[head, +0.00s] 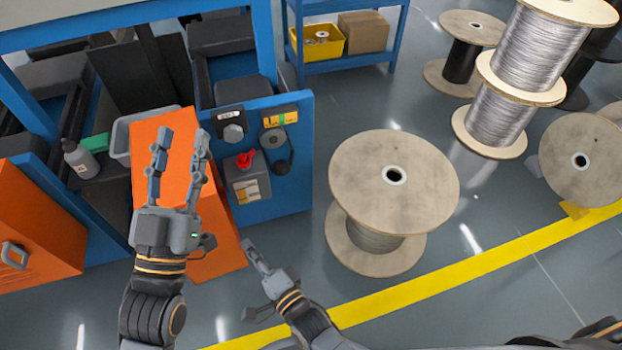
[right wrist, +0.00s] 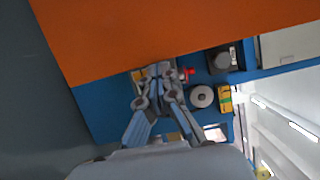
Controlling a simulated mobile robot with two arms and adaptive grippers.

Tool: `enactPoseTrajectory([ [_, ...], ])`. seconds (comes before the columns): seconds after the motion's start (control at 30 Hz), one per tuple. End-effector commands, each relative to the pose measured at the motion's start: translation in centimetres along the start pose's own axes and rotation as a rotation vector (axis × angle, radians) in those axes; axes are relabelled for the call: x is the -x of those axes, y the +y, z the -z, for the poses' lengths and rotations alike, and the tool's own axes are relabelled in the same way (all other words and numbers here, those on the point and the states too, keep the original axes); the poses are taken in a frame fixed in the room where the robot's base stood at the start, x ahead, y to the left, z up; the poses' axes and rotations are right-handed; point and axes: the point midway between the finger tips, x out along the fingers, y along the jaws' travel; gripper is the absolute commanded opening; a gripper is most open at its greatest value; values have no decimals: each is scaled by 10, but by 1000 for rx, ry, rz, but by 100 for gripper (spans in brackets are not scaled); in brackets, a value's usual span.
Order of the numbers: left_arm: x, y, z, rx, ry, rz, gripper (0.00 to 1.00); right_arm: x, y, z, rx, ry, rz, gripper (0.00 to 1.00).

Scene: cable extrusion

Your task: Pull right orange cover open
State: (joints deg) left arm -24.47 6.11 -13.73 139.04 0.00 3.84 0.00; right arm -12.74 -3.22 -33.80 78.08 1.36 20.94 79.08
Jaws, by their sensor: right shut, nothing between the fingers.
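The right orange cover (head: 222,246) is on the front of the blue machine, left of the control panel. My left gripper (head: 183,140) is in front of it in the head view, with its two fingers apart and nothing seen between them. It hides part of the cover, and I cannot make out the cover's handle. My right gripper (head: 250,246) is shut and empty by the cover's lower right edge. In the right wrist view the fingertips (right wrist: 160,70) are together near the edge of the orange cover (right wrist: 150,30). I cannot tell whether they touch it.
A left orange cover (head: 40,225) with a grey handle is at the left. The blue control panel (head: 292,190) carries a red switch (head: 245,159). A large wooden spool (head: 380,170) stands to the right. Grey floor (head: 310,265) is open between panel and spool.

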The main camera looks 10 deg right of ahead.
Motion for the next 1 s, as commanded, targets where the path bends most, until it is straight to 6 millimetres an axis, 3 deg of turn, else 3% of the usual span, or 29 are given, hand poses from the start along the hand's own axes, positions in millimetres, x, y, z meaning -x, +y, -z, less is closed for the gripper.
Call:
enactPoseTrajectory([
  [0.33,0,-1,-6,-2,-36,2,40,-6,0,-14,0,0,0,0],
  [1.0,0,-1,-7,-1,-37,1,40,-7,-2,-17,0,-3,3,0],
])
